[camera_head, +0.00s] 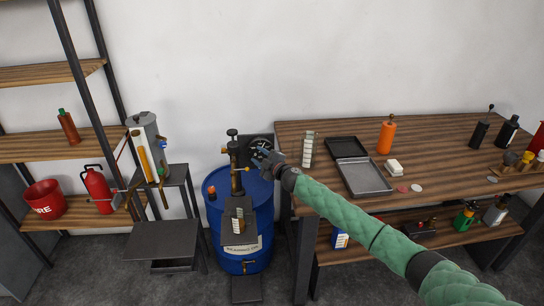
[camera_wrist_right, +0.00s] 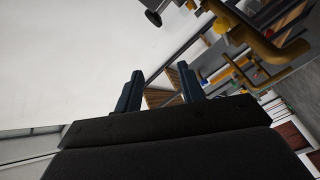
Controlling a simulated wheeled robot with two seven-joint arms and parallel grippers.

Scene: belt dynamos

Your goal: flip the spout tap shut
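A blue drum (camera_head: 262,217) stands on the floor left of the workbench, with a dark upright pump (camera_head: 234,152) on its top. My right gripper (camera_head: 262,158) is just right of the pump, above the drum. In the right wrist view its two dark fingers (camera_wrist_right: 160,88) are spread apart with nothing between them. A bent brass pipe (camera_wrist_right: 263,47) lies right of the fingers there, apart from them. My left gripper is out of view.
The workbench (camera_head: 440,137) holds trays, an orange bottle (camera_head: 386,136) and dark bottles. A grey canister (camera_head: 147,135) stands on a metal stand to the left. Shelves with a fire extinguisher (camera_head: 98,188) are farther left.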

